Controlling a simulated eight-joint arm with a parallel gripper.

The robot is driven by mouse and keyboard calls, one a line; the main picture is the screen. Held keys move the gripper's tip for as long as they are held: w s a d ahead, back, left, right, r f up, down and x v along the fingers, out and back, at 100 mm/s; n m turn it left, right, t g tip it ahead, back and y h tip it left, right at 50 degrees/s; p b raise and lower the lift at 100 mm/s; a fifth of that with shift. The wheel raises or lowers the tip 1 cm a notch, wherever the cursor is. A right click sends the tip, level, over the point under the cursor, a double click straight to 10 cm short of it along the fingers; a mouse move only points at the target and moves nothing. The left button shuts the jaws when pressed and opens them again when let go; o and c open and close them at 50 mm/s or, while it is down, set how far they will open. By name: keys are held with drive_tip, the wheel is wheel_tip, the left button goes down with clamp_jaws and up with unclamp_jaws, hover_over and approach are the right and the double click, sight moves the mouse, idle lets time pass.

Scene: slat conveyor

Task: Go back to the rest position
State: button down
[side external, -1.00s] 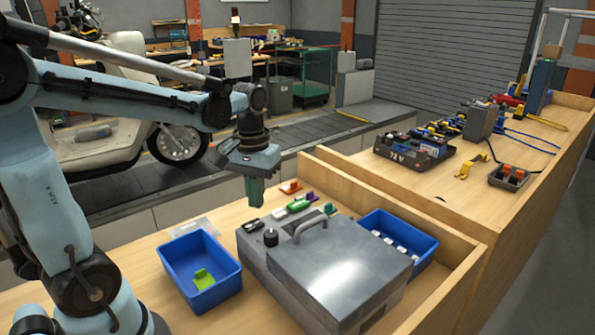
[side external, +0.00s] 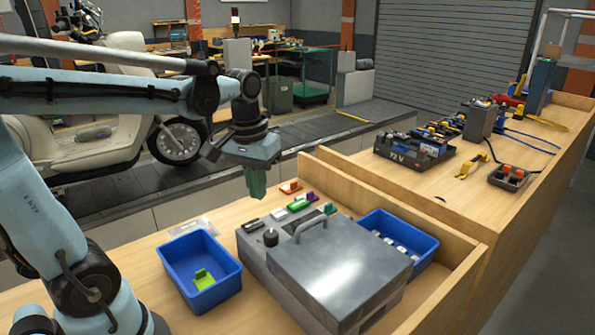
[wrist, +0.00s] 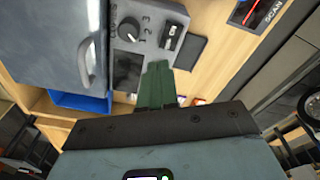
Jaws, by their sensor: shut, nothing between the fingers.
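My gripper (side external: 256,183) is shut and empty, its green fingers together and pointing down. It hangs in the air above the back edge of the bench, behind the grey metal box with the handled lid (side external: 340,262). In the wrist view the closed fingers (wrist: 158,85) show in the middle, with the box (wrist: 65,45) and its knob beyond them. Nothing is between the fingers.
A blue bin (side external: 187,287) with a green piece stands left of the box. Another blue bin (side external: 424,242) with white pieces is at its right. Small coloured parts (side external: 298,203) lie behind the box. A motor scooter (side external: 90,150) stands behind the arm.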

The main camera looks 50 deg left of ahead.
drive_tip(key=d+m+t, duration=0.1)
drive_tip(key=d+t, duration=0.1)
drive_tip(key=s+d+f+m+t, duration=0.1)
drive_tip(key=d+m+t, duration=0.1)
drive_tip(key=s+d+f+m+t, duration=0.1)
drive_tip(key=d+m+t, duration=0.1)
drive_tip(key=d, duration=0.1)
drive_tip(key=shift+s+d+f, duration=0.1)
drive_tip(key=shift+f, duration=0.15)
drive_tip(key=shift+a+r+n, duration=0.25)
drive_tip(key=shift+n, duration=0.15)
drive_tip(key=a+r+n+g, duration=0.7)
drive_tip(key=a+r+n, duration=0.1)
drive_tip(key=n, duration=0.9)
drive_tip(key=shift+s+a+r, duration=0.3)
drive_tip(key=shift+s+r, duration=0.1)
drive_tip(key=shift+r, duration=0.35)
drive_tip(key=shift+f, duration=0.15)
wheel_tip(320, 180, down, 14)
drive_tip(key=shift+r, duration=0.15)
